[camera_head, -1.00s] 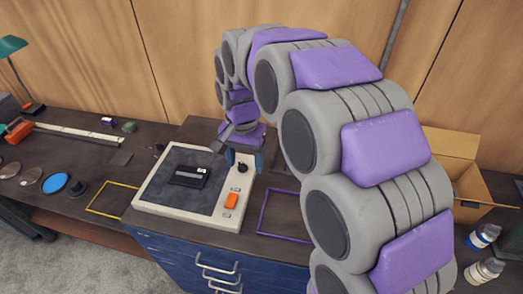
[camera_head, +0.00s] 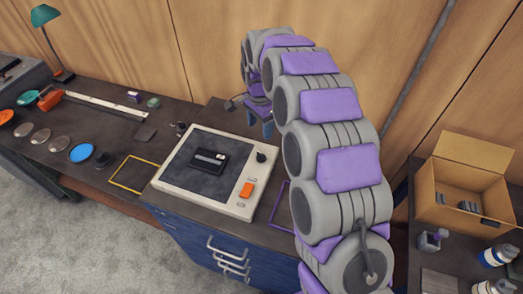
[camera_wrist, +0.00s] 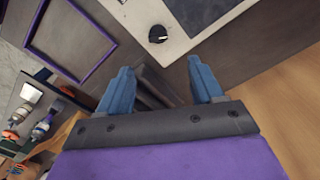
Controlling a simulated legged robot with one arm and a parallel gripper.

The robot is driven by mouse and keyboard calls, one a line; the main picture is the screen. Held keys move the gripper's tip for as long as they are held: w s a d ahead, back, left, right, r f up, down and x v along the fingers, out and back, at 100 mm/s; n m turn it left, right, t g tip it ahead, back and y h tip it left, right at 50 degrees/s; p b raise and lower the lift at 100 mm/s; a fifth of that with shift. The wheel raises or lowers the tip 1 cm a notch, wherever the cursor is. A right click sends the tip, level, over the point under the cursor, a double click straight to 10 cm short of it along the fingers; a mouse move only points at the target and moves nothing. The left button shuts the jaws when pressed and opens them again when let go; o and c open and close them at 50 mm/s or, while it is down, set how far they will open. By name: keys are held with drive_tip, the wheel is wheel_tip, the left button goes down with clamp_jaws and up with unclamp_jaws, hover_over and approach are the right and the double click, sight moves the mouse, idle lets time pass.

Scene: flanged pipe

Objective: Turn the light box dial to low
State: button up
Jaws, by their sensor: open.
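The light box (camera_head: 172,187) is a cream, flat box with a dark top panel, lying on the bench. Its dial (camera_head: 261,156) is a small black knob near the box's back right corner. In the wrist view the dial (camera_wrist: 158,34) shows a pale pointer mark, and the light box (camera_wrist: 196,10) is at the top. My gripper (camera_head: 262,130) is behind and just right of the dial in the head view. In the wrist view my gripper (camera_wrist: 163,75) has its two blue fingers apart, empty, with the dial beyond the fingertips and not between them.
An orange switch (camera_head: 247,189) sits below the dial on the box. A dark cartridge-like item (camera_head: 209,160) lies on the panel. A purple frame (camera_head: 276,207) lies right of the box, a yellow frame (camera_head: 117,182) left. An open cardboard box (camera_head: 450,212) stands at right.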

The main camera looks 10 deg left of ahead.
sight(261, 154)
drive_tip(key=f, duration=1.3)
drive_tip(key=shift+d+f, duration=0.2)
drive_tip(key=shift+c, duration=0.3)
drive_tip(key=c, duration=1)
